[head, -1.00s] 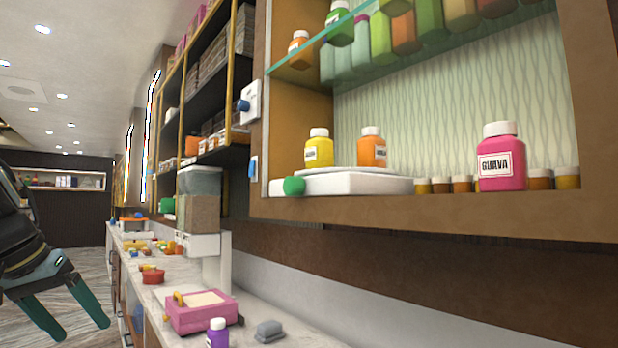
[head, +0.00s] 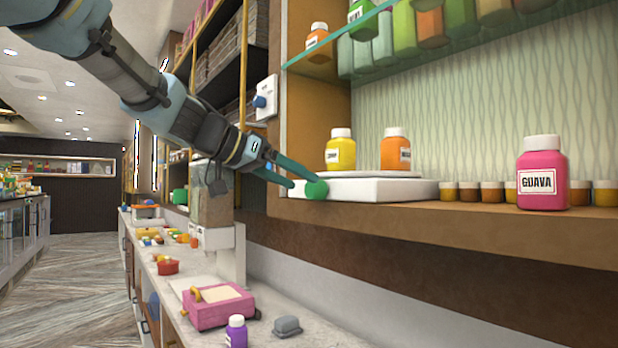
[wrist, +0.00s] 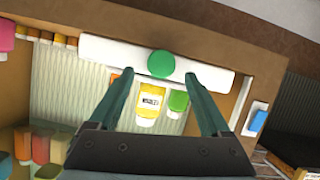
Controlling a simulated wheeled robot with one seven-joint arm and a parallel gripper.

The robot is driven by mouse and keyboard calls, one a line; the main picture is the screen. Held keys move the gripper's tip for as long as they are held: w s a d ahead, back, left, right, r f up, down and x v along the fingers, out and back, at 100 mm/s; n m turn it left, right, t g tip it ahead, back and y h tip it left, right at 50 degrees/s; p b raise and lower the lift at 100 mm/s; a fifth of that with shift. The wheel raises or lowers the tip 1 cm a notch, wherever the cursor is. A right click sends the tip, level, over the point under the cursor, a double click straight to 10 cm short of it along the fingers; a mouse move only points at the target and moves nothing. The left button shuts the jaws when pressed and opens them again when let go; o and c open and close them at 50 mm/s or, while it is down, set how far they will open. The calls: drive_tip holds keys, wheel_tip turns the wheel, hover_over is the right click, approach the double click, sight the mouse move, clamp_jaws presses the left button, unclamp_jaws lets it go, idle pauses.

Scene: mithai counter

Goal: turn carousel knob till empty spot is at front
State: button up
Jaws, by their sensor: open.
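The carousel is a white base (head: 375,190) with a flat round top in the open wall niche. A yellow bottle (head: 340,150) and an orange bottle (head: 395,150) stand on the top. The green knob (head: 317,189) sticks out of the base's front. My gripper (head: 291,176) is open, its fingers reaching to the knob from the left. In the wrist view, which looks upside down, the knob (wrist: 160,65) shows between the fingertips; contact cannot be told. A green bottle (wrist: 178,101) shows beside the yellow one there. The empty spot cannot be made out clearly.
A pink guava bottle (head: 542,175) and small jars (head: 470,191) stand right of the carousel. A glass shelf (head: 345,40) with bottles hangs above. A switch plate (head: 265,99) is on the niche's left side. The counter below holds a pink box (head: 218,307) and a purple bottle (head: 236,332).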

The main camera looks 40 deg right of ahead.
sight(309, 187)
drive_tip(key=shift+p+x, duration=0.6)
drive_tip(key=shift+x, duration=1.35)
drive_tip(key=shift+f, duration=0.1)
drive_tip(key=shift+c, duration=0.3)
clamp_jaws()
drive_tip(key=shift+b, duration=0.35)
